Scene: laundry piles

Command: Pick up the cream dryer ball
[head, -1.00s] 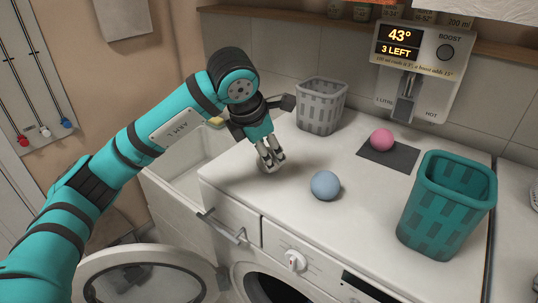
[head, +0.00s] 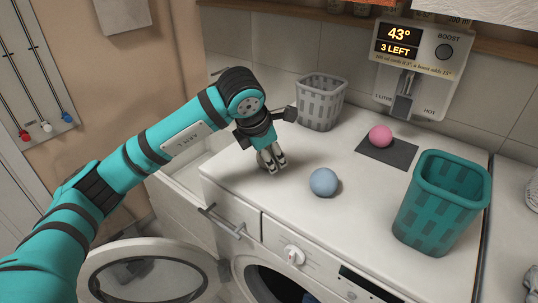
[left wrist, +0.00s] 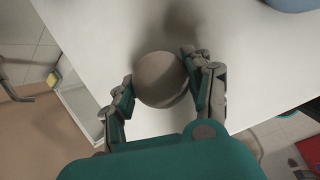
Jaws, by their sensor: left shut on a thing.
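The cream dryer ball (left wrist: 160,78) sits between the two fingers of my left gripper (left wrist: 166,88) in the left wrist view, with the fingers closed against its sides. It looks grey-beige in the shade there. In the head view my left gripper (head: 272,164) points down at the left part of the white worktop (head: 235,178), and its fingers mostly hide the ball. I cannot tell whether the ball touches the top. My right gripper is not in view.
A blue ball (head: 323,182) lies right of my left gripper. A pink ball (head: 380,136) lies on a dark mat (head: 401,155). A grey basket (head: 321,105) stands behind, a teal basket (head: 441,207) at right.

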